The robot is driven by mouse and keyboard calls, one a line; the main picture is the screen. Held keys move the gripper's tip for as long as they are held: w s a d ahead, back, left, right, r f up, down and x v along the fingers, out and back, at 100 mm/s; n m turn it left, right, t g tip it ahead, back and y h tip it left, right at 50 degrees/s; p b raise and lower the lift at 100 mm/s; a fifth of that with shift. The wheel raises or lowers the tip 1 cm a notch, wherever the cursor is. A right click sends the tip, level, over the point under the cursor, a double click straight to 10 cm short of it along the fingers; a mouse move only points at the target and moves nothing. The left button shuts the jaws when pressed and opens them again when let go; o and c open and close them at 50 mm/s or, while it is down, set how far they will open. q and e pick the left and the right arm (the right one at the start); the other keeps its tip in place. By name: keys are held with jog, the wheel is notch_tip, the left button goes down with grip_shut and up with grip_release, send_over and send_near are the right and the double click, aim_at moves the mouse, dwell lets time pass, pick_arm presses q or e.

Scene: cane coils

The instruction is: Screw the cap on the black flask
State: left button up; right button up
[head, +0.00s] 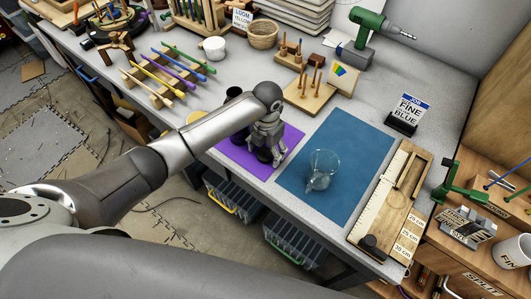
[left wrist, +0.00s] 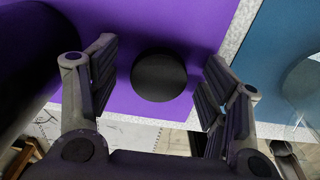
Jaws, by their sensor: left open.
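A round black disc, which looks like the cap (left wrist: 159,76), lies on the purple mat (left wrist: 205,20) in the left wrist view. My left gripper (left wrist: 160,85) is open, with one finger on each side of the disc and a gap on both sides. A large dark rounded body, probably the black flask (left wrist: 28,50), fills the upper left of that view. In the head view the dark top of the flask (head: 233,93) shows just behind my left forearm, which hides much of it. My left gripper (head: 267,150) points down over the purple mat (head: 240,160). My right gripper is not in view.
A clear glass vessel (head: 321,170) stands on the blue mat (head: 345,140) right of the purple mat. A wooden measuring board (head: 392,205) lies farther right. A pen rack (head: 165,78) and white cup (head: 214,48) stand behind my arm. The table's front edge is close.

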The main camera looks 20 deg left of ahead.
pick_arm(q)
jog(key=c, duration=0.8)
jog(key=shift+r, duration=0.1)
jog(key=shift+r, duration=0.45)
jog(key=s+d+r+b, duration=0.1)
jog(key=s+d+r, duration=0.1)
jog(key=d+r, duration=0.1)
jog(key=s+d+r+b, duration=0.1)
jog(key=s+d+r, duration=0.2)
jog(key=d+r, duration=0.1)
jog(key=s+d+r+b, duration=0.2)
jog(key=s+d+r, duration=0.1)
jog(key=d+r, duration=0.1)
jog(key=shift+s+d+r, duration=0.1)
jog(key=shift+d+r, duration=0.15)
jog(key=shift+r, duration=0.25)
